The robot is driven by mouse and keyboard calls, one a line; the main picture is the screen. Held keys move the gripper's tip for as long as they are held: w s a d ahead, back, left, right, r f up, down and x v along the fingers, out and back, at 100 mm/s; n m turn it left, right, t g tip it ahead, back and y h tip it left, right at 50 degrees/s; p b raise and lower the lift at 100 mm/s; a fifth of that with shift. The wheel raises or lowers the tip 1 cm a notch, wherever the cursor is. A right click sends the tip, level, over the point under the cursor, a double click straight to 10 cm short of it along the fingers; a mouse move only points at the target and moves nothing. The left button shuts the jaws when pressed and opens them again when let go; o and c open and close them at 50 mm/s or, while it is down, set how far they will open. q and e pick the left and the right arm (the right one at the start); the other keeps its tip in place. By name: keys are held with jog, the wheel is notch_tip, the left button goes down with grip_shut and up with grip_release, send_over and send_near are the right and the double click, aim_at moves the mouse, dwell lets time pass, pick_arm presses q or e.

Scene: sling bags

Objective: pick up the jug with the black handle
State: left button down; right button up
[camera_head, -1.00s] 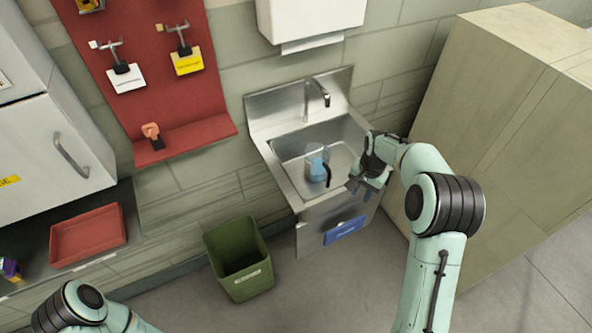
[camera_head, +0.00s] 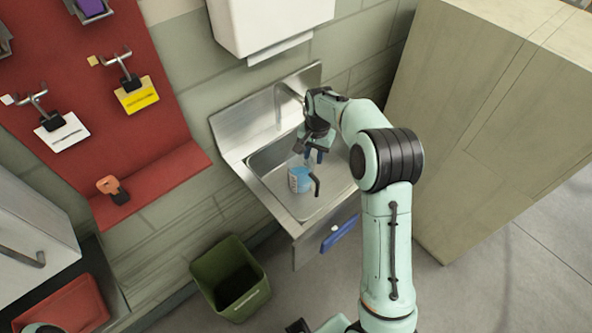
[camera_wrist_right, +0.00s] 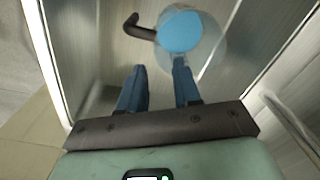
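The jug (camera_head: 299,180) stands in the sink basin, clear with blue contents and a black handle on its right side. In the right wrist view the jug (camera_wrist_right: 180,32) is seen from above, just beyond the fingertips, with the black handle pointing left. My right gripper (camera_head: 314,156) is over the basin, just behind the jug in the head view. In the wrist view its two blue fingers (camera_wrist_right: 160,72) are apart with nothing between them. My left gripper cannot be made out in the head view.
The steel sink (camera_head: 263,188) has raised walls around the basin and a tap behind my right arm. A white dispenser (camera_head: 270,25) hangs above. A green bin (camera_head: 228,280) stands on the floor, and a tall beige cabinet (camera_head: 480,120) is at the right.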

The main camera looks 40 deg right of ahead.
notch_tip(320, 180, down, 5)
send_over(311, 183)
jog(key=shift+f, duration=2.9)
grip_shut()
